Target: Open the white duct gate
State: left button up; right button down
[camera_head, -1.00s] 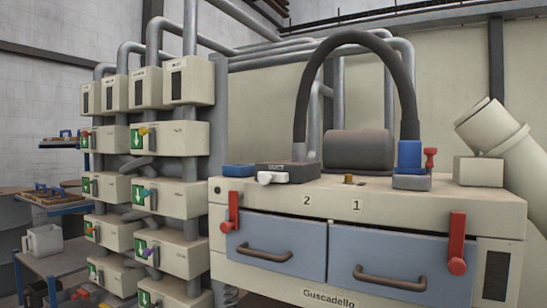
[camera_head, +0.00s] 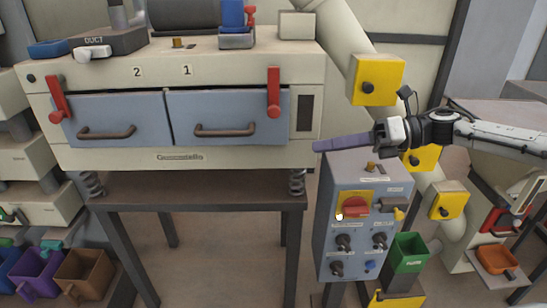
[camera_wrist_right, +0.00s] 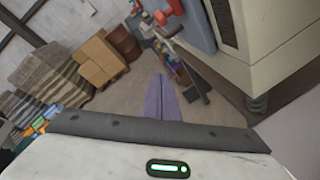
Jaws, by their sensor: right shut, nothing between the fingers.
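The duct gate is a dark grey block (camera_head: 110,40) marked DUCT on top of the cream machine, at the upper left of the head view. Its white handle (camera_head: 93,53) sticks out at the front. My right gripper (camera_head: 318,146) comes in from the right, well to the right of the gate and in front of the machine's lower right corner. Its purple fingers are shut and empty. The fingers also show in the right wrist view (camera_wrist_right: 162,102), pointing over the floor; the gate is not visible there. My left gripper is in neither view.
The cream machine (camera_head: 240,160) has two blue drawers with red levers (camera_head: 274,92). A grey control box (camera_head: 350,262) stands below my right gripper. A blue block (camera_head: 48,49) sits left of the gate. Yellow boxes (camera_head: 376,80) line the slanted pipe.

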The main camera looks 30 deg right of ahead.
jog(key=s+a+r+n+g+h+p, duration=0.1)
jog(key=s+a+r+n+g+h, duration=0.1)
jog(key=r+n, duration=0.4)
jog(key=s+a+r+n+g+h+p, duration=0.2)
jog(key=s+a+r+n+g, duration=0.3)
jog(key=r, duration=1)
jog(key=s+a+r+n+g+h+p, duration=0.2)
jog(key=a+r+n, duration=0.4)
jog(key=r+n, duration=0.3)
notch_tip(320, 180, up, 2)
jog(key=shift+s+a+r+g+h, duration=0.1)
jog(key=shift+s+a+g+h, duration=0.3)
jog(key=shift+s+g+h, duration=0.55)
